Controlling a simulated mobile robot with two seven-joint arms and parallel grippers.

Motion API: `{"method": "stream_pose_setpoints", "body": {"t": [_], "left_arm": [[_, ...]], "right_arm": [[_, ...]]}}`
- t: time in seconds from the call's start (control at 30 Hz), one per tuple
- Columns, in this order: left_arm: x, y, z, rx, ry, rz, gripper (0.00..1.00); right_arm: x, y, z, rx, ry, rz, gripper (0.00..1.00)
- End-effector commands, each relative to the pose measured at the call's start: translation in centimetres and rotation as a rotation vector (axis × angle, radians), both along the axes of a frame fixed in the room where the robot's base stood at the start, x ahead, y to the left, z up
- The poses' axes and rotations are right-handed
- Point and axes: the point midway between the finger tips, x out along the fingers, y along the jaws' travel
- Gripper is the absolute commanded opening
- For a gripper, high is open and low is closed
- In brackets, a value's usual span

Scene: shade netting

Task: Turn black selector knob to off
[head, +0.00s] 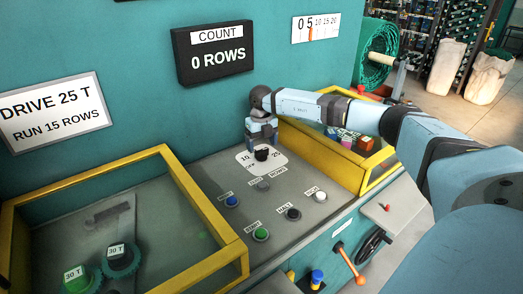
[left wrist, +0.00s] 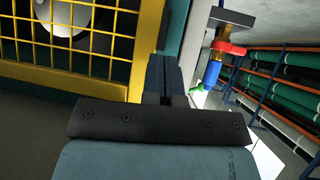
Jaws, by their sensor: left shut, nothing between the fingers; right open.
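The black selector knob (head: 262,155) sits on a white dial plate (head: 277,163) on the grey sloping panel in the head view. My left gripper (left wrist: 168,76) shows in the left wrist view, shut and empty, away from the panel.
Blue (head: 232,201), green (head: 261,234), black (head: 293,214) and white (head: 320,197) buttons sit below the dial. Yellow-framed boxes (head: 165,153) flank the panel. A black display (head: 214,55) reads 0 ROWS. A yellow mesh guard (left wrist: 104,45) stands beside my left gripper.

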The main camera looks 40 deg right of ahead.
Motion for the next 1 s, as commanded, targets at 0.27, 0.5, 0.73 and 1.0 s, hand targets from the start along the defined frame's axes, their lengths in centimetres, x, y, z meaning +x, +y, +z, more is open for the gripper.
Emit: {"method": "stream_pose_setpoints", "body": {"t": [0.27, 0.5, 0.73, 1.0], "left_arm": [[0.0, 0.0, 0.1, 0.001, -0.001, -0.001, 0.0], [0.0, -0.1, 0.1, 0.0, -0.002, -0.001, 0.0], [0.0, -0.1, 0.1, 0.0, -0.002, -0.001, 0.0], [0.1, -0.1, 0.1, 0.0, -0.002, -0.001, 0.0]], "right_arm": [[0.0, 0.0, -3.1, 0.0, 0.001, 0.0, 0.81], [0.0, 0.0, -3.4, 0.0, 0.0, 0.0, 0.81], [0.0, 0.0, -3.4, 0.0, 0.0, 0.0, 0.49], [0.0, 0.0, -3.4, 0.0, 0.0, 0.007, 0.32]]}}
